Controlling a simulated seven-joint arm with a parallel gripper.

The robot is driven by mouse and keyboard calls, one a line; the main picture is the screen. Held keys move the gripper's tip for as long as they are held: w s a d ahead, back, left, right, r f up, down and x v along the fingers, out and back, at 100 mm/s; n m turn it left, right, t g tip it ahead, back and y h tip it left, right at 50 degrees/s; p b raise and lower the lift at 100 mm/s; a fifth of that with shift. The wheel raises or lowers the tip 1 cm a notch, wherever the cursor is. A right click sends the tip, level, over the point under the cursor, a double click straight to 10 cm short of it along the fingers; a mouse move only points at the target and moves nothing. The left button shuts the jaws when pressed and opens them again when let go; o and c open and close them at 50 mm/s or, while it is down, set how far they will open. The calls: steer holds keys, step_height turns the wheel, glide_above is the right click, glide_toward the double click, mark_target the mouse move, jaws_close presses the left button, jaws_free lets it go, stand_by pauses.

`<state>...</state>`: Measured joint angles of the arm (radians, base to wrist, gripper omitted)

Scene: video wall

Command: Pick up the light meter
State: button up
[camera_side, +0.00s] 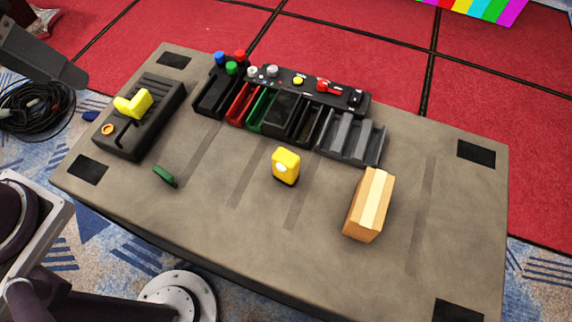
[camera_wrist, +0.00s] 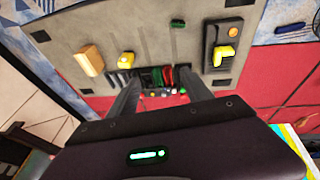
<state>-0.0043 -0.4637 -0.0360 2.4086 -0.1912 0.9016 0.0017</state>
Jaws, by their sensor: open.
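The light meter (camera_side: 286,166) looks like a small yellow device with a pale round spot on its face and a dark base. It stands near the middle of the grey table (camera_side: 225,215). In the wrist view the light meter (camera_wrist: 126,60) shows just beyond the tip of the left finger, apart from it. My gripper (camera_wrist: 160,80) is open, with nothing between its two dark fingers. The gripper's fingers are not visible in the side view.
A wooden block (camera_side: 369,204) lies right of the light meter. A black unit with a yellow handle (camera_side: 137,117) and a small green piece (camera_side: 165,176) are at left. The table front is clear.

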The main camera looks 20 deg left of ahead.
mark_target(297, 168)
steer(key=w+d+f+n+g+h, duration=0.3)
steer(key=w+d+f+g+h, duration=0.15)
steer(key=w+d+f, duration=0.4)
steer(key=w+d+f+n+h, duration=0.2)
steer(key=w+d+f+n, duration=0.1)
steer(key=f, duration=0.4)
steer(key=w+d+f+n+g+h, duration=0.1)
steer(key=w+d+f+n+h, duration=0.1)
steer(key=f, duration=0.6)
steer(key=w+d+f+n+h, duration=0.3)
steer(key=d+f+n, duration=0.3)
steer(key=f+n, duration=0.1)
steer(key=shift+w+d+f+g, duration=0.25)
steer(key=shift+w+f, duration=0.05)
steer(key=shift+f, duration=0.4)
steer(key=x, duration=0.7)
steer(key=shift+w+a+f, duration=0.1)
steer(key=shift+w+f, duration=0.1)
steer(key=shift+w, duration=0.1)
jaws_close()
